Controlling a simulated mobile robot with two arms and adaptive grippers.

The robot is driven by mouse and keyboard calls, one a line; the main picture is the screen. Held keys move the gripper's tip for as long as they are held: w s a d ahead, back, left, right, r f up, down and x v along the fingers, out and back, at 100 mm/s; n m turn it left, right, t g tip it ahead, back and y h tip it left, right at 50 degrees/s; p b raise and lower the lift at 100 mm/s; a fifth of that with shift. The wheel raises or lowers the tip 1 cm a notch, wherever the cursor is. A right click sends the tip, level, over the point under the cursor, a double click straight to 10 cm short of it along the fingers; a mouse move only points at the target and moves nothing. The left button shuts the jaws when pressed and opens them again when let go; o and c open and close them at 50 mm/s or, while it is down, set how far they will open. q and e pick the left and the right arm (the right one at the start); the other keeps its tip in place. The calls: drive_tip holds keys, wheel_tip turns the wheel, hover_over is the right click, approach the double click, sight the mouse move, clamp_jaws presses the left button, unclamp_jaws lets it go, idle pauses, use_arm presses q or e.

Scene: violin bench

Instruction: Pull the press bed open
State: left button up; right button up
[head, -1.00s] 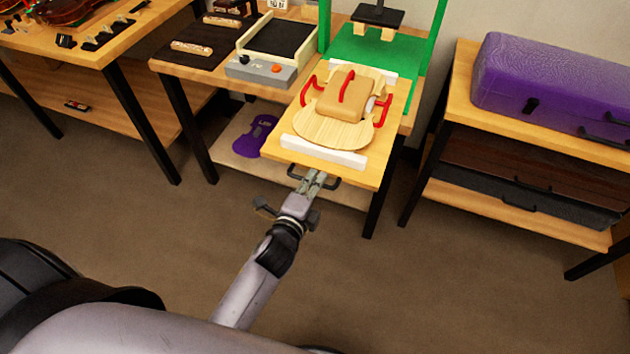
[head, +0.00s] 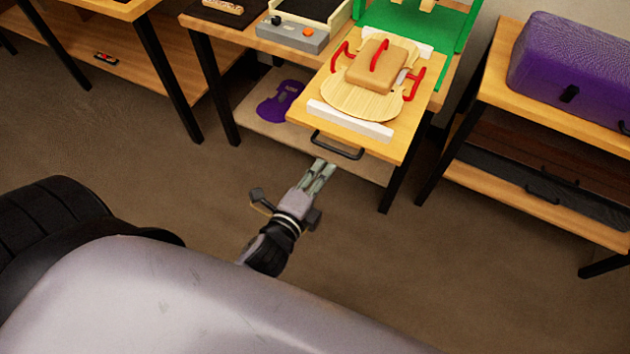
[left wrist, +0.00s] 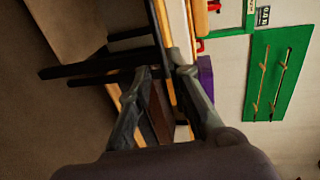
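The press bed (head: 398,147) is a light wooden board that sticks out forward from the green press frame (head: 463,48). A pale violin plate (head: 340,98) with red clamps and a tan block (head: 372,68) lies on it, behind a white bar (head: 350,121). A black handle (head: 338,150) is on the bed's front edge. My right gripper is not in view.
A grey control box (head: 292,36) sits on the bench left of the bed. A purple violin-shaped piece (head: 280,101) lies on the lower shelf. A purple case (head: 570,65) stands on the right-hand rack. The floor in front is clear.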

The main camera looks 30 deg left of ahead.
use_arm(q)
drive_tip(key=shift+v, duration=1.45)
drive_tip(key=s+d+f+n+g, duration=0.1)
drive_tip(key=s+f+n+g, duration=0.25)
drive_tip(key=f, duration=1.05)
drive_tip(key=s+f+n+g, duration=0.3)
drive_tip(key=s+f+n, duration=0.15)
drive_tip(key=f, duration=1.05)
drive_tip(key=s+a+f+n+g, duration=0.3)
drive_tip(key=s+f+n+g, duration=0.1)
drive_tip(key=s+f, duration=0.5)
drive_tip(key=s+a+f+n+g, duration=0.4)
drive_tip(key=s+f, duration=0.4)
drive_tip(key=s, duration=0.6)
drive_tip(key=shift+a+f+y, duration=0.3)
drive_tip(key=shift+a+f, duration=0.05)
drive_tip(key=shift+f, duration=0.05)
